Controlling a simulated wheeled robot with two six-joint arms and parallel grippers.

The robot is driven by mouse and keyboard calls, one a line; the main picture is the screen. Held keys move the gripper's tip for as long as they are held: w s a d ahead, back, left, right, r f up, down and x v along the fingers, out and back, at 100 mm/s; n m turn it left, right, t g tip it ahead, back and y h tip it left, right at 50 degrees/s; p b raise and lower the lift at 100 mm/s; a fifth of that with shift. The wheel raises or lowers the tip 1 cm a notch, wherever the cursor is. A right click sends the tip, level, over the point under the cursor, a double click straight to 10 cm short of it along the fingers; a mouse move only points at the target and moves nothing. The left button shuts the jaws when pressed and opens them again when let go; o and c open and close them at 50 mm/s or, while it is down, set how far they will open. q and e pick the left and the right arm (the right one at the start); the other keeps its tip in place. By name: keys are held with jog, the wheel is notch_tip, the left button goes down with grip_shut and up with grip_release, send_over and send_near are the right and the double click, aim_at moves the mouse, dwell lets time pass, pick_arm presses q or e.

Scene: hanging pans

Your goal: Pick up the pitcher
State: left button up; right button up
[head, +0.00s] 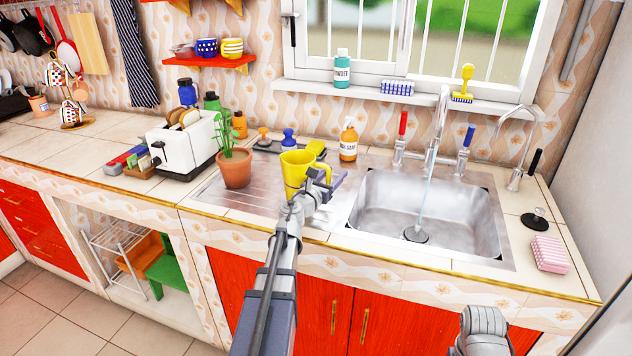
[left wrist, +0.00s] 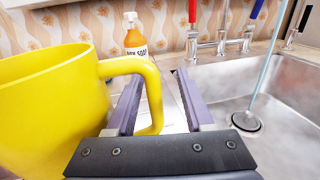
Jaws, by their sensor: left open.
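The yellow pitcher (head: 296,172) stands upright on the drainboard left of the sink, with its handle towards the right. In the left wrist view the pitcher (left wrist: 45,105) fills the left side. My left gripper (head: 330,184) is at the handle and is open. In the left wrist view its fingers (left wrist: 158,85) straddle the outer part of the handle (left wrist: 154,92), with the left finger at the handle's loop. Contact cannot be told. My arm hides the pitcher's lower part in the head view.
A potted plant (head: 235,166) stands close left of the pitcher, with a toaster (head: 183,145) beyond. An orange soap bottle (head: 348,142) stands behind. The sink (head: 425,215) with running water lies to the right. A pink sponge (head: 549,254) lies at the far right.

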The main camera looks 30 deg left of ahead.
pick_arm(q)
jog(key=shift+w, duration=0.2)
jog(key=shift+s+a, duration=0.2)
jog(key=shift+c, duration=0.3)
jog(key=shift+w+d, duration=0.1)
jog(key=shift+c, duration=1.4)
grip_shut()
